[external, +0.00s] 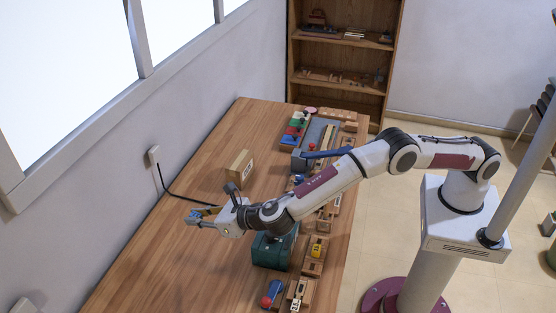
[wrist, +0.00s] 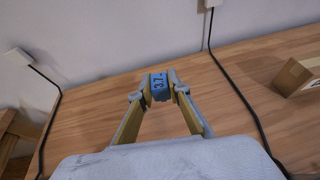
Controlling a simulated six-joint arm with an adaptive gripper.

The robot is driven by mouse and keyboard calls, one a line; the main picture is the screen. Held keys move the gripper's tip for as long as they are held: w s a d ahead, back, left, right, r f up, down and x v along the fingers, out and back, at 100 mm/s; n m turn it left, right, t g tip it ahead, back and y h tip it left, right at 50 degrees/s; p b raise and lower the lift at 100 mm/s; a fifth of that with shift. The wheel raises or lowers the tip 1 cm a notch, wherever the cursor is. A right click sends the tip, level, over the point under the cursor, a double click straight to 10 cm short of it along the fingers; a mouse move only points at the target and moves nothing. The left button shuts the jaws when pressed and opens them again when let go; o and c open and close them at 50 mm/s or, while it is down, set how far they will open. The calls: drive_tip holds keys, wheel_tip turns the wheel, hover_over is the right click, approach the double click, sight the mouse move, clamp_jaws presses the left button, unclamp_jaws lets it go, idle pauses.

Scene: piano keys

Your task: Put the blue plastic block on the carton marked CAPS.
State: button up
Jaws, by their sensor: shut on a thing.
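My gripper (external: 199,217) is shut on a small blue block (wrist: 158,86) with dark marks on its face. In the wrist view the block sits between the two fingertips, above the wooden table. In the external view the block is small and partly hidden by the fingers. A brown carton (external: 240,165) stands on the table, up and to the right of my gripper in that view. It has a white label that is too small to read. The carton also shows at the right edge of the wrist view (wrist: 296,77), apart from the block.
A dark cable runs from a wall socket (external: 153,154) across the table. A green box (external: 274,250) stands under my forearm. Several small items line the table's right side, with a grey tray (external: 318,139) farther back. The table's left part (external: 140,255) is clear.

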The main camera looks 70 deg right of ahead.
drive_tip(key=w+d+r+m+h, duration=0.1)
drive_tip(key=w+d+r, duration=0.2)
drive_tip(key=d, duration=0.8)
drive_tip(key=w+d+r+m+h, duration=0.1)
drive_tip(key=w+d+r+h, duration=0.15)
drive_tip(key=d, duration=0.85)
drive_tip(key=m+g, duration=0.1)
hover_over(240, 160)
drive_tip(key=shift+d+f, duration=0.1)
drive_tip(key=shift+f, duration=3.1)
drive_tip(key=shift+f, duration=1.85)
